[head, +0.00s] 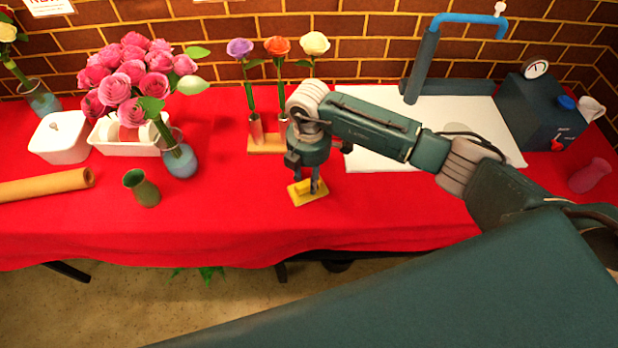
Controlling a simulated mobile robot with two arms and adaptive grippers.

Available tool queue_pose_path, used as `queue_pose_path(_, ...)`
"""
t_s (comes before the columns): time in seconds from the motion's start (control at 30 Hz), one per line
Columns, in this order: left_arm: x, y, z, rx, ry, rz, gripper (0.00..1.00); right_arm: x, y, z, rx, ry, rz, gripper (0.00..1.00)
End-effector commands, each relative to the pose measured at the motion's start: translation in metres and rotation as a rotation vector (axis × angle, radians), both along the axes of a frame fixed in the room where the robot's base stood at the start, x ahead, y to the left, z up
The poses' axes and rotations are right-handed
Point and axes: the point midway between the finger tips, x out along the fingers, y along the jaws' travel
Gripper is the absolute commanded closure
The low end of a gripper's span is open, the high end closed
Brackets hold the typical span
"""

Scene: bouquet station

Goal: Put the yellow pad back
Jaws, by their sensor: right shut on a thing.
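The yellow pad (306,197) is a small flat rectangular block at the middle of the red tablecloth, near its front edge. My right gripper (315,184) points down from above and is shut on the yellow pad. I cannot tell whether the pad touches the cloth or hangs just above it. My left gripper is not in the head view.
A wooden stand (266,142) with purple, orange and white flowers stands just behind. A green vase (141,188), blue vase (180,161) with pink roses, white box (62,138) and brown roll (45,185) are at left. A white board (372,160) lies at right.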

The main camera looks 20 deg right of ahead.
Motion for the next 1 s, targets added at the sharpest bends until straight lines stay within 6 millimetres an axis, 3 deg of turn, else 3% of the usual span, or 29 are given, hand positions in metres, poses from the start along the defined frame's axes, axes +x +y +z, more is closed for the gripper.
queue_pose_path(0.4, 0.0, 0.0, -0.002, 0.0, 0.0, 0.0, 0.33, 0.0, 0.0, -0.009, 0.0, -0.001, 0.001, 0.93)
queue_pose_path(0.43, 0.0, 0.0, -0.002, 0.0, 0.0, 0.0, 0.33, 0.0, 0.0, -0.009, 0.0, -0.001, 0.001, 0.7)
queue_pose_path(0.53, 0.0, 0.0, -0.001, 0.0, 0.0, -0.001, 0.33, 0.0, 0.0, -0.008, 0.0, -0.001, 0.001, 0.53)
queue_pose_path(0.83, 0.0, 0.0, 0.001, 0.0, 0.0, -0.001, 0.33, 0.0, 0.0, -0.006, 0.0, -0.001, 0.001, 0.53)
queue_pose_path(1.0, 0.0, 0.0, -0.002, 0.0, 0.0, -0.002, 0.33, 0.002, 0.0, 0.012, 0.002, -0.005, 0.002, 0.53)
